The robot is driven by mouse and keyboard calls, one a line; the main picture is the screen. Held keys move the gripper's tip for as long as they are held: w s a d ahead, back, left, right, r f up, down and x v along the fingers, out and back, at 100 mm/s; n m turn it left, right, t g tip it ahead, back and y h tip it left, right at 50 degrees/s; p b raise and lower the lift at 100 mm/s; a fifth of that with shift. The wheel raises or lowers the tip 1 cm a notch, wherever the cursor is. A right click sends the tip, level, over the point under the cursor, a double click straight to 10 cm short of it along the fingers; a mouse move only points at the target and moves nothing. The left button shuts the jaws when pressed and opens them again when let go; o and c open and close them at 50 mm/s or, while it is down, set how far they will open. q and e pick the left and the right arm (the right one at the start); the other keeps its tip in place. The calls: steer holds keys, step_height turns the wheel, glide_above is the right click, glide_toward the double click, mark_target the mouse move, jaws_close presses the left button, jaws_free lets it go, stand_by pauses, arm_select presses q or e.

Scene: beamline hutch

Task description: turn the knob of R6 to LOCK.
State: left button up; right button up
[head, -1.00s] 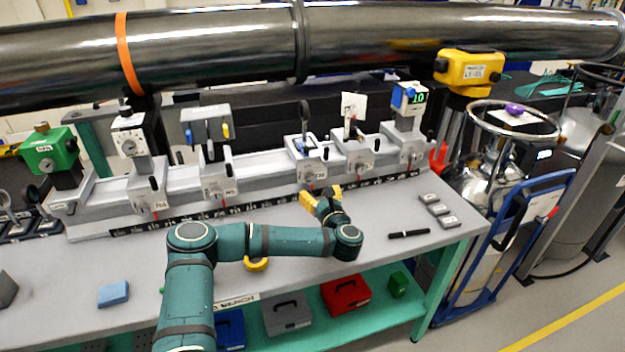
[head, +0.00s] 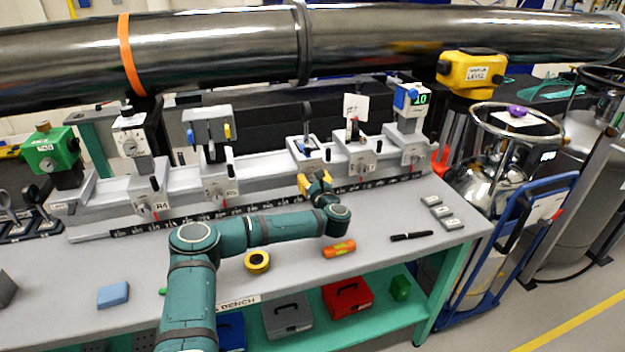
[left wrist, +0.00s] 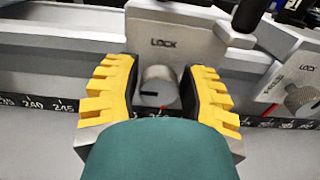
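In the left wrist view a round grey metal knob (left wrist: 158,86) sits on the front of a pale carriage (left wrist: 180,35), under the printed word LOCK. A small red mark shows just below the knob. My left gripper (left wrist: 160,95) is open, with a yellow finger on each side of the knob; I cannot tell whether either finger touches it. In the head view my left gripper (head: 315,184) is at the front of the third carriage (head: 308,160) from the left on the rail, hiding its knob and label, so I cannot read R6. My right gripper is not in view.
Carriages with knobs stand on both sides: R4 (head: 147,200) and its neighbour (head: 220,185) to the left, another (head: 362,160) close on the right.

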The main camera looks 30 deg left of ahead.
arm_select(q)
jaws_close()
steer(key=shift+r+m, duration=0.1)
steer(key=shift+m, duration=0.2)
steer(key=m+p, duration=0.1)
steer(key=m, duration=0.2)
steer(key=shift+r, duration=0.1)
steer(key=m, duration=0.4)
steer(key=shift+w+d+p, duration=0.1)
steer(key=shift+w+p, duration=0.05)
steer(key=shift+p, duration=0.15)
steer(key=m, duration=0.5)
steer(key=shift+f+m, duration=0.2)
steer(key=shift+m, duration=0.1)
steer(key=m, duration=0.4)
steer(key=shift+f+m+b, duration=0.15)
steer(key=shift+m+b, duration=0.15)
steer(key=shift+b, duration=0.05)
